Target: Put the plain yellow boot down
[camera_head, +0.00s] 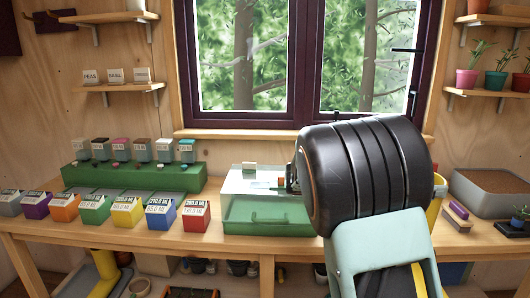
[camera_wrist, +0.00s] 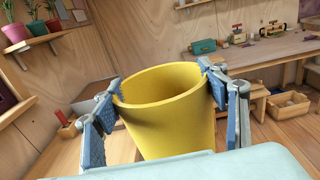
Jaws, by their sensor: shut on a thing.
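In the wrist view, my gripper (camera_wrist: 164,80) is shut on the plain yellow boot (camera_wrist: 165,125), one blue-padded finger on each side of its wide round rim. The boot's open top faces up, slightly tilted in the picture; its lower part is hidden by my gripper's body. In the head view my arm hides my gripper and most of the boot. Only a yellow strip (camera_head: 439,193) shows at the arm's right edge, above the bench. I cannot tell whether the boot touches anything below.
A wooden bench (camera_head: 240,246) runs under the window. It carries a green clear-lidded box (camera_head: 265,213), several coloured cartons (camera_head: 127,211) and a grey tray (camera_head: 490,195) at right. Another yellow boot-like thing (camera_head: 105,271) stands below at left. Shelves (camera_head: 490,93) hold potted plants.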

